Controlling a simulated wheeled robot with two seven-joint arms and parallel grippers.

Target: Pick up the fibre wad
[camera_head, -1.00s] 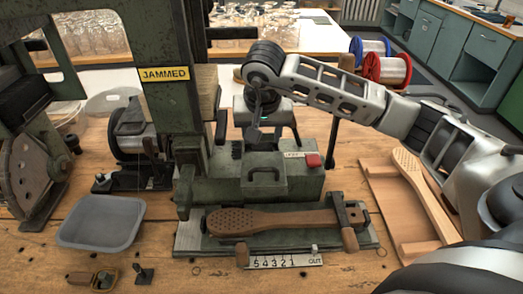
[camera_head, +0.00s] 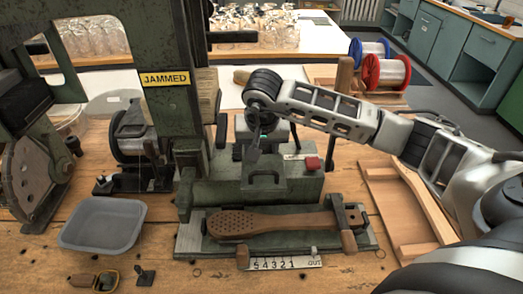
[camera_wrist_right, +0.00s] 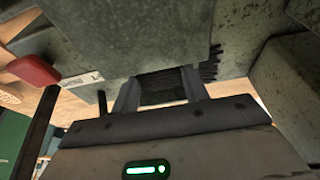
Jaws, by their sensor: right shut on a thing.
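My right gripper (camera_head: 256,150) reaches down over the green machine block, behind its small handle. In the right wrist view the gripper (camera_wrist_right: 162,76) has its two grey fingers on either side of a dark, streaked block, which I take to be the fibre wad (camera_wrist_right: 162,90). The jaws are shut on it, close against the machine's green metal. In the head view the wad is hidden by the gripper and the machine. My left gripper is not in view.
The machine's red button (camera_head: 312,163) is right of the gripper. Black bristles (camera_wrist_right: 210,62) show beside the fingers. A wooden brush back (camera_head: 275,221) lies clamped in front. A grey tray (camera_head: 103,224) stands left, and a wooden tray (camera_head: 392,190) right. The column marked JAMMED (camera_head: 166,79) rises left.

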